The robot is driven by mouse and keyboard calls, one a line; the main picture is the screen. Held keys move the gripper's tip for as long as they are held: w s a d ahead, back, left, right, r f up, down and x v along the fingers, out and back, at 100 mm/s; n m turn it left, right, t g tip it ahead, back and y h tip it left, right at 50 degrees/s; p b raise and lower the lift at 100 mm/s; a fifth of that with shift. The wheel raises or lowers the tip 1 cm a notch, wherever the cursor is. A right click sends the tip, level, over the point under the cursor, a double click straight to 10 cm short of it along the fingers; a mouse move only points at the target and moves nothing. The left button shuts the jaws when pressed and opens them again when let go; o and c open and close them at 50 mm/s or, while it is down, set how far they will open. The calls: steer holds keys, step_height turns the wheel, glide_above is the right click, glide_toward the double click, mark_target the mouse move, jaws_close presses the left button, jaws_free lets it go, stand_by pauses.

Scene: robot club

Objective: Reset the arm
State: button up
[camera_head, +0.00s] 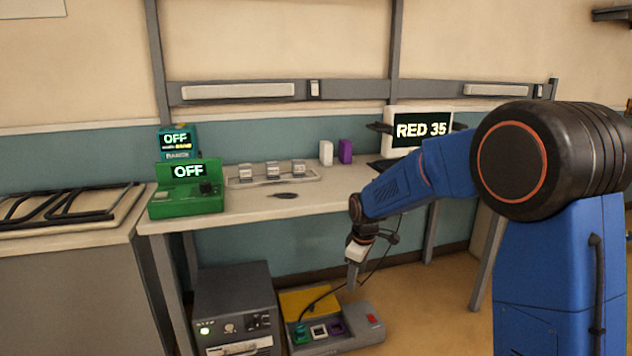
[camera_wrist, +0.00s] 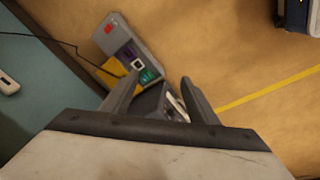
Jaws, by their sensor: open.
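My blue arm reaches from the right of the head view, bent down in front of the bench. My gripper (camera_head: 354,274) points down at its end, above the grey device on the floor. In the wrist view, the two fingers of my gripper (camera_wrist: 150,92) stand apart with nothing held between them. The grey device (camera_head: 352,336) has a red button and green, white and purple sockets. It also shows in the wrist view (camera_wrist: 122,40), beyond the fingers and partly behind the left one.
The bench (camera_head: 250,208) holds a green device reading OFF (camera_head: 186,196), a monitor reading RED 35 (camera_head: 420,130), and white and purple blocks. A dark grey box (camera_head: 235,300) stands on the floor left of the grey device. A black cable hangs near my gripper. The floor to the right is open.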

steer(key=s+d+r+m, duration=0.2)
steer(key=s+d+r, duration=0.2)
steer(key=s, duration=0.2)
steer(key=s+d+r+m+t, duration=0.1)
steer(key=s+d+r+m, duration=0.2)
steer(key=s, duration=0.4)
steer(key=s+d+r+m, duration=0.1)
steer(key=s+d+r, duration=0.3)
steer(key=s+r, duration=0.15)
steer(key=s+d+m+t, duration=0.1)
steer(key=s+d+m, duration=0.1)
steer(key=s, duration=0.9)
steer(key=s+d+m, duration=0.3)
steer(key=s+m, duration=0.1)
steer(key=s, duration=0.7)
steer(key=shift+s+d+f+t, duration=0.2)
steer(key=shift+d+f+t, duration=0.05)
steer(key=shift+f+t, duration=0.2)
